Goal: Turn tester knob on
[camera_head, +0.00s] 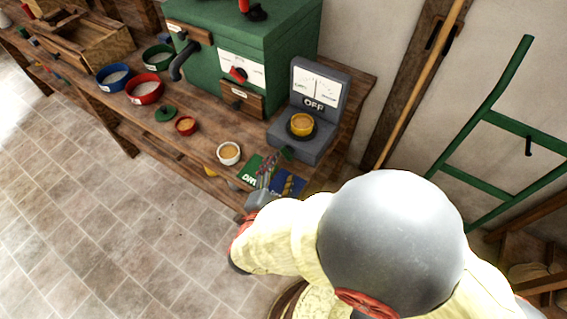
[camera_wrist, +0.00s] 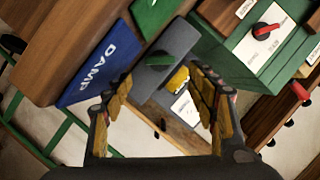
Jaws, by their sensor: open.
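The tester (camera_head: 320,140) is a grey box with an upright panel bearing a white dial face and the word OFF. A yellow-filled cup (camera_head: 302,124) sits on its base. The tester's green knob (camera_wrist: 160,60) shows on the grey front face in the wrist view; in the head view a small green part is visible at the front, close to my gripper. My gripper (camera_head: 268,173) is open and empty in front of the tester. In the wrist view its two fingers (camera_wrist: 163,92) stand apart, with the knob ahead between them, not visibly touched.
A blue DAMP card (camera_wrist: 92,70) and a green card (camera_head: 250,168) lie at the bench edge by my gripper. A white cup (camera_head: 229,153) stands to the left. A green machine (camera_head: 240,60) with a red knob stands behind. A green ladder-like frame (camera_head: 490,115) leans right.

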